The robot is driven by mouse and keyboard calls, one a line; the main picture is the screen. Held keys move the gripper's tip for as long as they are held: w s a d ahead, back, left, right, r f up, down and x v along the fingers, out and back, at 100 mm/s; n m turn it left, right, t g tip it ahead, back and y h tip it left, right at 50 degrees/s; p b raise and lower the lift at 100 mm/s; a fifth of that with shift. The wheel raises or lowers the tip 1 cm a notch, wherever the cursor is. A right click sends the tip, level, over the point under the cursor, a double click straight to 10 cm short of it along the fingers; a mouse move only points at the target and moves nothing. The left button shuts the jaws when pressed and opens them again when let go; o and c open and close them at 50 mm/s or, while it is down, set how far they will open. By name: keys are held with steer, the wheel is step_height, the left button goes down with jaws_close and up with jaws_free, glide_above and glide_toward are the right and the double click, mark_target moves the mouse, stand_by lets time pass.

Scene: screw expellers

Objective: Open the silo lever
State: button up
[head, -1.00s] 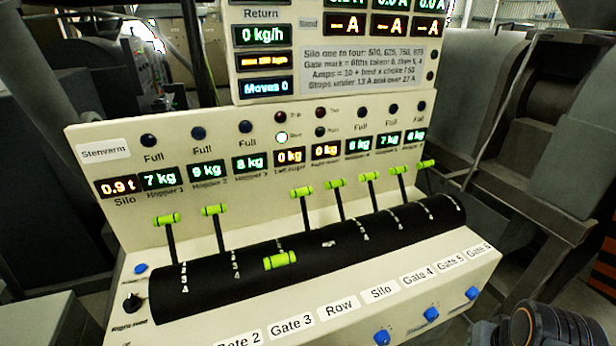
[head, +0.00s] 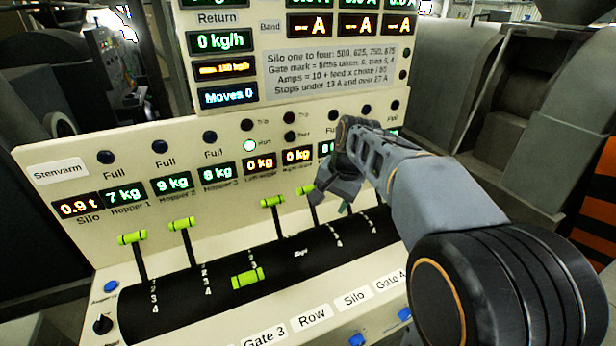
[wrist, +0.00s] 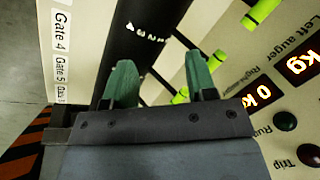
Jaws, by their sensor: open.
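A black drum (head: 215,283) with several green-handled levers runs along the console. By the order of the front labels, the silo lever (head: 308,190) seems to be the fifth from the left. It stands up at the back of its slot, just left of my gripper (head: 332,200). My gripper is open and empty above the drum. The wrist view shows its two green fingers (wrist: 158,72) apart over the drum (wrist: 145,25). One green handle (wrist: 181,95) is partly behind the right finger; two more are beyond. I cannot tell which is the silo's there.
One lever (head: 248,278) lies pulled forward, left of the silo lever. Upright levers (head: 181,224) and (head: 272,202) stand on either side of it. My arm hides the levers farther right. Blue buttons (head: 356,340) sit on the front edge.

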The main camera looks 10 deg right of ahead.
steer(key=w+d+r+m+y+p, duration=0.1)
steer(key=w+d+r+m+p, duration=0.15)
steer(key=w, duration=0.45)
steer(key=m+g+y+p, duration=0.1)
steer(key=m+y+p, duration=0.1)
steer(key=m, duration=0.3)
glide_toward(311, 186)
steer(key=p+x, duration=0.1)
steer(key=x, duration=0.8)
steer(key=shift+a+f, duration=0.15)
steer(key=shift+f, duration=0.2)
steer(key=shift+c, duration=0.3)
steer(key=shift+r, duration=0.1)
jaws_close()
